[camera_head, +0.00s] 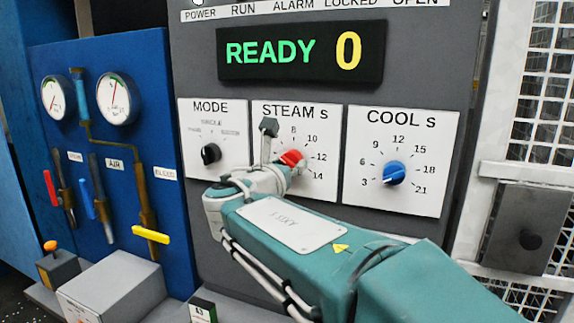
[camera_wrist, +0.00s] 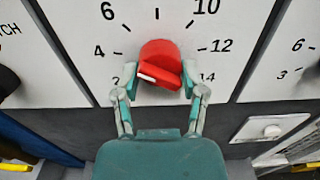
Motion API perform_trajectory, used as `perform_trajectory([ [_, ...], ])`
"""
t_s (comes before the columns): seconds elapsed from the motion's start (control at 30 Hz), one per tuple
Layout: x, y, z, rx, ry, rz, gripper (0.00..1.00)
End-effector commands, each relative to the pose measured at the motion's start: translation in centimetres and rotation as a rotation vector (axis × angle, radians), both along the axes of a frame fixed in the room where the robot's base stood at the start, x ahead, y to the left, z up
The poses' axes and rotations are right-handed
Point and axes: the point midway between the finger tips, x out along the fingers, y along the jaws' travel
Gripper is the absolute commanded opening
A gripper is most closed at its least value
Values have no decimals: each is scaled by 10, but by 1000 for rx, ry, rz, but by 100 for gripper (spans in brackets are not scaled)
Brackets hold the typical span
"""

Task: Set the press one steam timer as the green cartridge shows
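The red steam knob (camera_head: 291,158) sits on the white STEAM s panel (camera_head: 326,120), below the READY 0 display (camera_head: 300,52). In the wrist view the red knob (camera_wrist: 160,58) has a white mark on its lower left part, toward the low numbers; the exact setting is hard to tell. The dial numbers run from 2 to 14. My gripper (camera_head: 282,146) is at the knob. In the wrist view my gripper (camera_wrist: 160,82) has one finger on each side of the knob, apart and not clearly pressing it. No cartridge can be made out for certain.
A MODE knob (camera_head: 211,153) is left and a blue COOL knob (camera_head: 394,173) right. A small label with a green band (camera_head: 203,312) stands low, its writing unclear. Gauges and valve levers cover the blue panel (camera_head: 120,150). A mesh guard (camera_head: 545,100) is at right.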

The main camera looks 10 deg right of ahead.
Motion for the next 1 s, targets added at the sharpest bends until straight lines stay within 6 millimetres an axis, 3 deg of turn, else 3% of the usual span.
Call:
perform_trajectory([
  [0.27,1,1,0,12,-10,4,6],
  [0.7,1,2,0,268,-195,4,6],
  [1.0,2,2,0,289,-211,4,6],
])
